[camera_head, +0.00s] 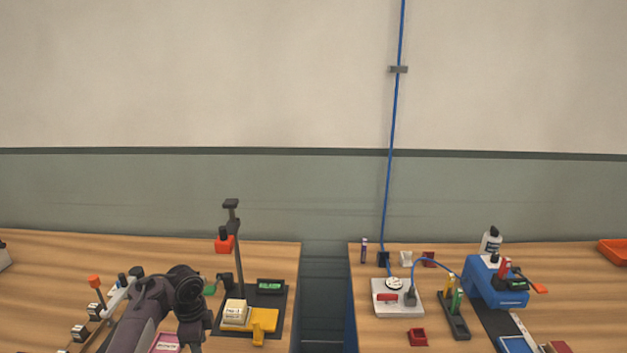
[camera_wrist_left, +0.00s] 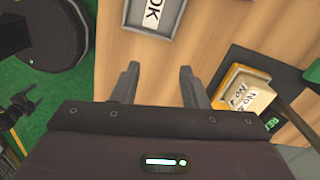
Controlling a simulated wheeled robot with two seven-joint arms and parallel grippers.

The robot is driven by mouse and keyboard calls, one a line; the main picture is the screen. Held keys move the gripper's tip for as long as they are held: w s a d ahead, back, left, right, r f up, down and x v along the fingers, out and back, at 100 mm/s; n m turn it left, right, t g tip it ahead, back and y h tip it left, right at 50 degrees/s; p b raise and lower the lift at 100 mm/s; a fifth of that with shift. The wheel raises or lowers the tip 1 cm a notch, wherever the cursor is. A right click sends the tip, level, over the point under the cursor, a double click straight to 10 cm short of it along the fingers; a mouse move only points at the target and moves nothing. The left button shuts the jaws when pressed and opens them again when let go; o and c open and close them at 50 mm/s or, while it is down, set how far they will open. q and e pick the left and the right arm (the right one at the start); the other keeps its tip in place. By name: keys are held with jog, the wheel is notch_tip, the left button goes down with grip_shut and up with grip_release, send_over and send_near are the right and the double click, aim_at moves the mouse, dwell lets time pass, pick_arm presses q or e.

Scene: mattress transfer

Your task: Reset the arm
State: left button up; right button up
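My left arm (camera_head: 150,315) comes in at the lower left of the head view, over the left table. Its gripper fingers cannot be made out there. In the left wrist view my left gripper (camera_wrist_left: 158,88) has its two fingers wide apart, with only bare wood showing between them. It holds nothing. A grey tray with an OK label (camera_wrist_left: 148,14) lies beyond the fingertips. A cream block with dark lettering (camera_wrist_left: 250,98) sits on a yellow fixture to the right of the fingers, apart from them. My right gripper is in neither view.
That table holds a blue device (camera_head: 493,288), a white box (camera_head: 410,302) with a blue cable, and small red trays.

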pick_arm(q)
jog(key=s+f+n+y, duration=0.1)
jog(key=s+f+n, duration=0.2)
jog(key=f, duration=0.1)
jog(key=shift+s+d+t, duration=0.1)
jog(key=shift+s+t, duration=0.2)
jog(key=shift+s, duration=0.05)
jog(key=s+d+r+n+t, duration=0.1)
jog(key=s+d+r+n, duration=0.25)
jog(key=s, duration=0.55)
jog(key=s+d+r+n+t+h, duration=0.15)
jog(key=s+n, duration=0.25)
jog(key=s, duration=0.5)
jog(key=s+d+r+n+t, duration=0.1)
jog(key=s+d+r+n, duration=0.3)
jog(key=s, duration=0.6)
notch_tip(320, 180, down, 31)
jog(key=s+g+b, duration=0.1)
jog(key=g+b, duration=0.1)
jog(key=s+a+f, duration=0.2)
jog(key=s+f, duration=0.8)
jog(key=s+a+f+g+b, duration=0.1)
jog(key=s+a+f, duration=0.1)
jog(key=s+f, duration=0.8)
jog(key=shift+m, duration=0.35)
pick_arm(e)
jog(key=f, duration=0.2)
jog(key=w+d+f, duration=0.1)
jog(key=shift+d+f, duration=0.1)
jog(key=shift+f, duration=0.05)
